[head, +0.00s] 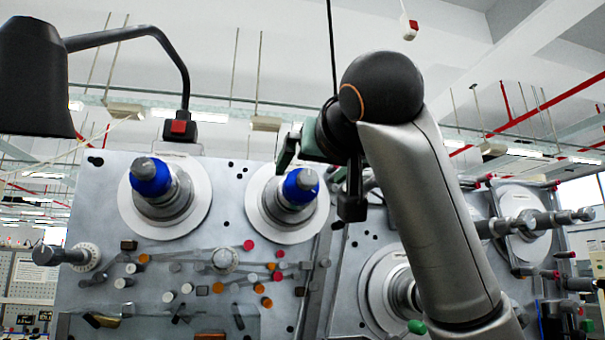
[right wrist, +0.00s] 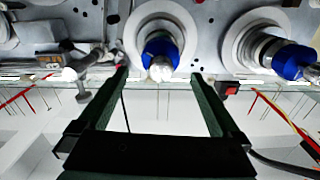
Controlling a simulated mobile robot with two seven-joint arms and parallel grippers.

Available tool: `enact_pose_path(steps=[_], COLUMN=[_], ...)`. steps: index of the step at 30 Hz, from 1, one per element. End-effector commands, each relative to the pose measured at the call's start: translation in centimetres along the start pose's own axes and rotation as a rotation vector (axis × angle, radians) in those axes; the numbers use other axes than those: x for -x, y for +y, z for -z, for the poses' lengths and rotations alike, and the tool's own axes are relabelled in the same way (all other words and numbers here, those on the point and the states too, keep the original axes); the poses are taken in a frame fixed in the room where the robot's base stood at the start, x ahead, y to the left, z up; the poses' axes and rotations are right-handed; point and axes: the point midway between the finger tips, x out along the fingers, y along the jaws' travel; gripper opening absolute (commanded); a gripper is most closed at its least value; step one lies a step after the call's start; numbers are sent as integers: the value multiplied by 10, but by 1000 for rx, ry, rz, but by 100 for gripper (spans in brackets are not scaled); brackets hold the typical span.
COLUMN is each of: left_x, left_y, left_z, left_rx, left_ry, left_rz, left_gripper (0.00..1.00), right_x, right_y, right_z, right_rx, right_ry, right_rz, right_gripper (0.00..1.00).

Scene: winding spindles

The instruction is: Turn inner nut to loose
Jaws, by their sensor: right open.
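Two spindles stand out from a grey machine panel, each with a blue nut on its end. The left blue nut (head: 150,177) and the right blue nut (head: 301,185) show in the head view. My right gripper (head: 312,165) is open in front of the right spindle, near its nut. In the right wrist view my right gripper (right wrist: 158,78) has its green fingers spread, with one blue nut (right wrist: 160,48) and its white tip framed between them. The nut appears beyond the fingertips; contact cannot be seen. The other blue nut (right wrist: 290,59) is off to the right there. My left gripper is not in view.
The grey panel (head: 100,200) carries several small rollers and coloured knobs below the spindles. A red-and-black switch (head: 180,126) sits on its top edge. A dark lamp-like head (head: 33,80) hangs at upper left. More spindles stand at right, partly behind my arm.

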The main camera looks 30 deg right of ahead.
Motion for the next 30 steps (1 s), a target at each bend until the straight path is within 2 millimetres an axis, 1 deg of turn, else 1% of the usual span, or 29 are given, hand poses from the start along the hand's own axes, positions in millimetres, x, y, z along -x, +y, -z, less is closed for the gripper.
enact_pose_path(steps=[1,3,6,9,14,22,23,30], left_x=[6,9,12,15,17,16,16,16], left_y=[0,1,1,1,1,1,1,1], left_z=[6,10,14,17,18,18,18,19], left_rx=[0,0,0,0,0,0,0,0], left_ry=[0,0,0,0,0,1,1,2], left_rz=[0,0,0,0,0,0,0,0], left_gripper=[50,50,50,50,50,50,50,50], right_x=[-12,-26,-42,-54,-63,-64,-64,-64], right_y=[1,0,0,0,0,0,0,0], right_z=[3,3,2,2,1,0,0,0], right_rx=[0,0,-1,0,0,0,0,0], right_ry=[-4,-4,-3,-2,0,1,1,1], right_rz=[-3,-2,-1,0,1,1,1,2], right_gripper=[100,100,100,100,100,100,98,71])
